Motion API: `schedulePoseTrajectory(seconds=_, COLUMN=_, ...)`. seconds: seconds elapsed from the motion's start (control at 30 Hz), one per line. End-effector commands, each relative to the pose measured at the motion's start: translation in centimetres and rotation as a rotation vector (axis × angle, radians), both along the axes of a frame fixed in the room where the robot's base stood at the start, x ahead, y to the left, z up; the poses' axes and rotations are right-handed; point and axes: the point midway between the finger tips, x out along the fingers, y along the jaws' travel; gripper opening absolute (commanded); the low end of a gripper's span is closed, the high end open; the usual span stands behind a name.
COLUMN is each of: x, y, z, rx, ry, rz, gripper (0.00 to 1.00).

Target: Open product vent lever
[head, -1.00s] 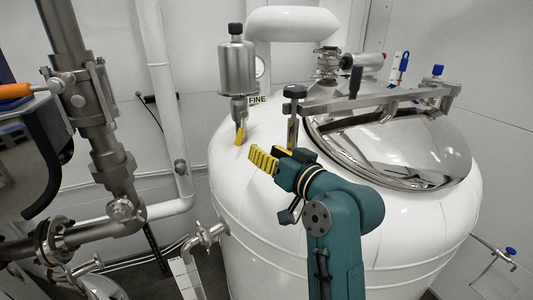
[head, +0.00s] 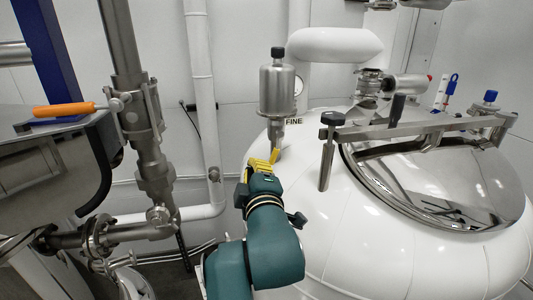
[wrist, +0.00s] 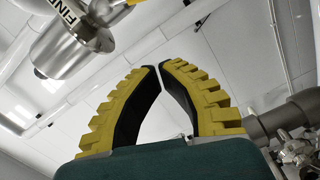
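No label marks which lever is the product vent lever. A small yellow lever (head: 274,156) hangs below the steel vent canister (head: 277,90) on the white tank (head: 320,240). A yellow piece at the top edge of the wrist view (wrist: 134,2) may be the same lever. My gripper (head: 264,163) has yellow ribbed fingers and appears just in front of the lever in the head view; I cannot tell whether they touch. In the wrist view, its fingertips (wrist: 158,67) nearly meet, with nothing between them.
An orange-handled lever (head: 64,109) sits on the vertical steel pipe (head: 124,50) at left. A black-knobbed clamp post (head: 327,150) and the polished tank lid (head: 440,180) stand to the right. White pipes (head: 203,100) run behind the tank.

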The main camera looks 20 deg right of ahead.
Motion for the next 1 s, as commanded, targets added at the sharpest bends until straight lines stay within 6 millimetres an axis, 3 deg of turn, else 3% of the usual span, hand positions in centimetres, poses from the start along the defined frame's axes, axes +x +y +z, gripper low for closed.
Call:
schedulePoseTrajectory(seconds=0.3, x=6.7, y=-1.5, z=0.3, rx=0.004, ry=0.002, rz=0.000, gripper=0.00)
schedulePoseTrajectory(seconds=0.4, x=6.5, y=-3.5, z=-0.5, rx=0.006, ry=0.002, rz=-0.003, gripper=0.00)
schedulePoseTrajectory(seconds=0.53, x=6.6, y=-4.8, z=-1.0, rx=0.004, ry=0.001, rz=-0.002, gripper=0.00)
schedulePoseTrajectory(seconds=1.0, x=6.6, y=-4.9, z=-2.0, rx=-0.035, ry=0.006, rz=0.001, gripper=0.00)
